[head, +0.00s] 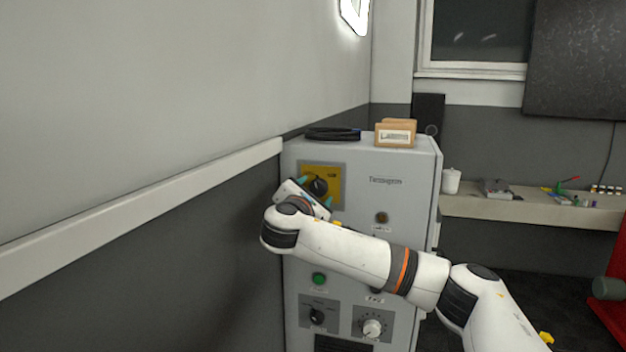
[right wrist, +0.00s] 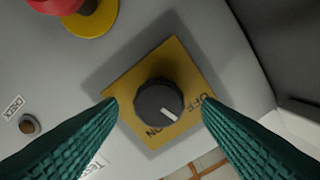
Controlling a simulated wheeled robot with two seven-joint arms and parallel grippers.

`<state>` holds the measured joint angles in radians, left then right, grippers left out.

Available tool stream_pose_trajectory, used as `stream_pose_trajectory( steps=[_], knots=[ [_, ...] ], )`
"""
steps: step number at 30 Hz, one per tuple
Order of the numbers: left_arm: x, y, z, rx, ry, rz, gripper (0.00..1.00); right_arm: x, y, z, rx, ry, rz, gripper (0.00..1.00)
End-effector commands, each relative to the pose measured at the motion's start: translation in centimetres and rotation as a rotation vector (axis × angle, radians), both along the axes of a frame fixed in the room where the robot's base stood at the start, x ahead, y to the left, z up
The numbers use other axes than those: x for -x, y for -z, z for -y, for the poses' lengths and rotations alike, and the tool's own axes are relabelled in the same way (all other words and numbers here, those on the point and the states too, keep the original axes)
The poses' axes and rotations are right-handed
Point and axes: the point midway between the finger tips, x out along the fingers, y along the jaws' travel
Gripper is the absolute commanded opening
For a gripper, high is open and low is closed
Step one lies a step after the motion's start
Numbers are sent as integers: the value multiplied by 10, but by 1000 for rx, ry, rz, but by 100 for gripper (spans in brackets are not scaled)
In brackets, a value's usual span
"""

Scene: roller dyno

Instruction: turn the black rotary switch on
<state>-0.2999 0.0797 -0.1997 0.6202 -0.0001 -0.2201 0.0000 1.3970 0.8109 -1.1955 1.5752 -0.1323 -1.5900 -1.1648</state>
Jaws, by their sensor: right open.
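The black rotary switch (head: 319,186) sits on a yellow plate (head: 334,171) at the upper left of the grey cabinet's front. In the right wrist view the black knob (right wrist: 158,98) shows a white mark pointing to the lower right, between the printed OFF and ON. My right gripper (head: 315,192) is at the switch; in its wrist view its green fingers (right wrist: 158,103) are open, one on each side of the knob, with visible gaps. I cannot tell how far they are from the plate. My left gripper is not in view.
The cabinet (head: 410,200) stands against the left wall. It also bears a green button (head: 319,279), a lower black knob (head: 317,316) and a silver dial (head: 372,328). A red button (right wrist: 55,4) on yellow is near the switch.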

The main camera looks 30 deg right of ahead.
Motion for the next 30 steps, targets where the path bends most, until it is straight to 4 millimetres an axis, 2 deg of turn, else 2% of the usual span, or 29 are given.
stream_pose_trajectory(
  steps=[1,4,15,17,24,30],
  knots=[
    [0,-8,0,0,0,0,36,-5,-4,6,0,3,-1,59],
    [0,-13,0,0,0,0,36,-11,-2,13,0,2,-1,59],
    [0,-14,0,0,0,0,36,-15,1,18,-1,-1,2,59],
    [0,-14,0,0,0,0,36,-15,0,18,-1,-1,2,53],
    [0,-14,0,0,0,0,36,-15,0,17,0,-2,2,15],
    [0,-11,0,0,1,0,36,-15,0,17,-7,-2,11,15]
  ],
)
